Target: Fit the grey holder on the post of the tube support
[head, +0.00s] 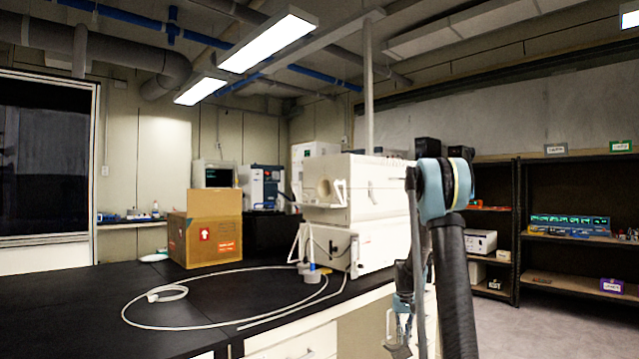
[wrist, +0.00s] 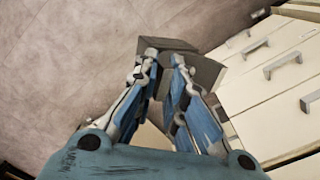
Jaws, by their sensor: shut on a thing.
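My gripper (wrist: 165,60) is shut on the grey holder (wrist: 205,70), a dark grey blocky piece at the fingertips in the wrist view. The fingers hide part of it. In the head view my gripper (head: 402,325) hangs low, in front of the bench's drawer side, with the fingers pointing down. A little of the grey holder (head: 400,351) shows at the bottom edge there. A small grey piece with a blue and white top (head: 311,273) stands on the bench by the white machine. I cannot tell whether it belongs to the tube support, and no post shows clearly.
A white machine (head: 350,210) with a round port stands at the bench's right end. A pale hose (head: 215,273) lies looped on the black bench (head: 75,300), and a cardboard box (head: 205,228) stands behind it. In the wrist view, drawer fronts (wrist: 270,85) are at right, open floor (wrist: 60,60) at left.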

